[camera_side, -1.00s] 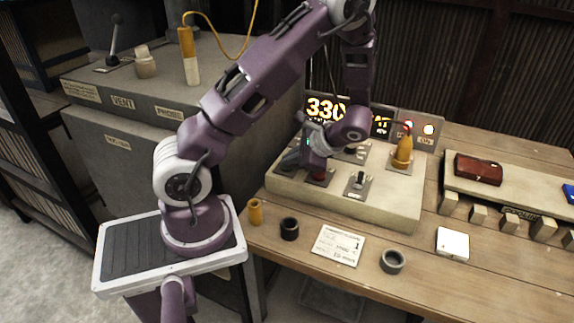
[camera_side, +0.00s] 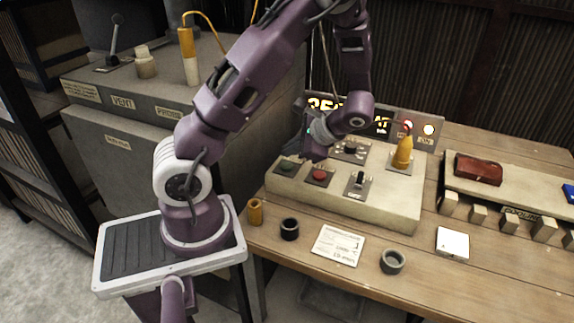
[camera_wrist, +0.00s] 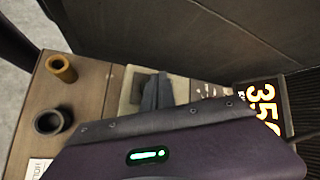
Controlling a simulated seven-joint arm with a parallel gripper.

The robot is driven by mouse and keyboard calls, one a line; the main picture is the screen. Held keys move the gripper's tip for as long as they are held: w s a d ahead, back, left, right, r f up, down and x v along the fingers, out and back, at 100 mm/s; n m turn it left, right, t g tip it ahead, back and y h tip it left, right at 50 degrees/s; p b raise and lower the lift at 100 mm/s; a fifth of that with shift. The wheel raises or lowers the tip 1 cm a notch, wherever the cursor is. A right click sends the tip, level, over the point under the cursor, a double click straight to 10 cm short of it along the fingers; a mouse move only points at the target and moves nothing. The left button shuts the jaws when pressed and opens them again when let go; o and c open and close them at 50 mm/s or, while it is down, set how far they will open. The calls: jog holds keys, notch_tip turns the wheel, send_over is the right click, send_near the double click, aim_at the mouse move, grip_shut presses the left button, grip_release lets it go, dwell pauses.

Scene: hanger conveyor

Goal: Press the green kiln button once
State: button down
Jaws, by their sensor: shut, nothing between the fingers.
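The green button (camera_side: 287,167) sits on a dark plate at the left end of the beige control panel (camera_side: 385,205), and its top is uncovered in the side view. My gripper is above and behind the button, apart from it; its fingers are hard to make out against the dark kiln side there. In the wrist view my gripper (camera_wrist: 160,78) shows its grey fingers together and empty over the panel, partly covering a dark plate (camera_wrist: 138,88). The hand hides much of the panel in that view.
A red button (camera_side: 319,175) sits right of the green one, with a toggle switch (camera_side: 360,181) and a knob (camera_side: 350,149) close by. An orange cone-shaped item (camera_side: 402,155) stands at the panel's back right. A lit display (camera_side: 322,103) stands behind. Small cups (camera_side: 289,229) stand in front.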

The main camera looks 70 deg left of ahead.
aim_at(290, 167)
jog(key=shift+r, duration=1.9)
jog(key=shift+d, duration=0.1)
jog(key=s+d+r+n+t+h, duration=0.1)
jog(key=s+d+r+t+h, duration=0.1)
jog(key=d, duration=0.5)
jog(key=s+d+r+n+t+h, duration=0.1)
jog(key=s+d+r+t+h, duration=0.2)
jog(key=d+r, duration=0.4)
jog(key=s+d+r+n+t+h, duration=0.1)
jog(key=s+d+r+t+h, duration=0.2)
jog(key=d, duration=0.5)
notch_tip(290, 167, up, 2)
jog(key=shift+s+d+n+t, duration=0.35)
jog(key=shift+s+t, duration=0.55)
jog(key=shift+s, duration=0.25)
